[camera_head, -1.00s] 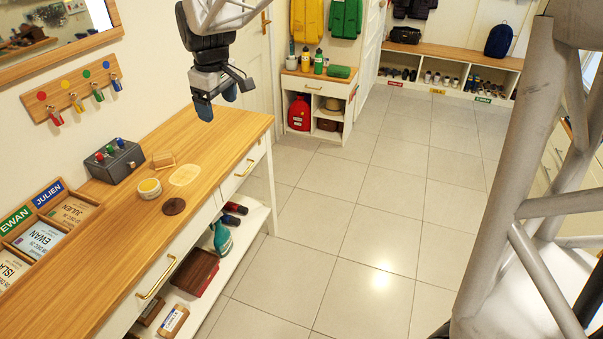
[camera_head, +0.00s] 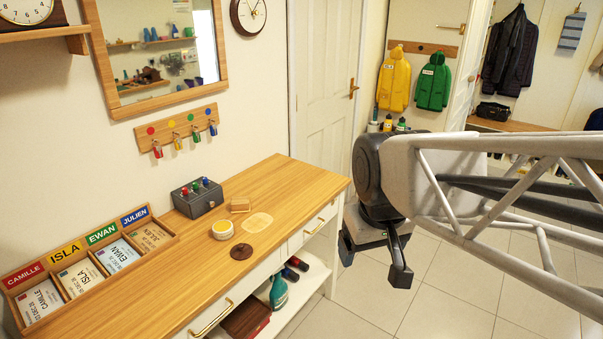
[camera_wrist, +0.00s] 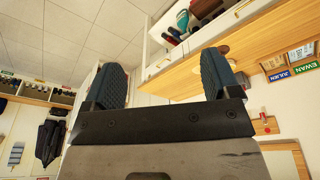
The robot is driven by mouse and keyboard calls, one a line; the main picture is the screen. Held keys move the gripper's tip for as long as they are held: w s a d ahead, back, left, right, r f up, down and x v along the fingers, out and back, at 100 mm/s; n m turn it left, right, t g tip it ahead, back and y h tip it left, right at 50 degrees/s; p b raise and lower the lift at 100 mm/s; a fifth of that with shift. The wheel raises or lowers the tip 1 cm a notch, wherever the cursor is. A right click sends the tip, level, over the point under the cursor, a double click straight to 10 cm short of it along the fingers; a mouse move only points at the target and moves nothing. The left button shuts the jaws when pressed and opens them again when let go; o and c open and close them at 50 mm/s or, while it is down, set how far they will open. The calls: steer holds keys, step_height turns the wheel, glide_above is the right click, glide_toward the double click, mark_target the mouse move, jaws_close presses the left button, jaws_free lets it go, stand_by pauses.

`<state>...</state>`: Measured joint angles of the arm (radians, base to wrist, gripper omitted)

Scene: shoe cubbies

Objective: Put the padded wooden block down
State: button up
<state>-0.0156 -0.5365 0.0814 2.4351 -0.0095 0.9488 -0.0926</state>
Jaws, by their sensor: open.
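A small light wooden block (camera_head: 240,204) sits on the wooden bench top (camera_head: 290,185), just right of the grey box with coloured knobs. It looks like the padded block, but its padding is too small to make out.
Near the block are the grey knob box (camera_head: 197,197), a round yellow-topped tin (camera_head: 222,229), a pale oval patch (camera_head: 257,222) and a dark brown disc (camera_head: 241,252). A card rack (camera_head: 80,265) fills the bench's left. The bench's right end is clear.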

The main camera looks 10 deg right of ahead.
steer(key=s+f+m, duration=0.1)
steer(key=s+f, duration=0.1)
steer(key=s, duration=0.3)
steer(key=shift+s+d+f, duration=0.2)
steer(key=shift+s+d, duration=0.15)
steer(key=shift+d, duration=0.05)
steer(key=shift+o, duration=0.5)
stand_by(0.5)
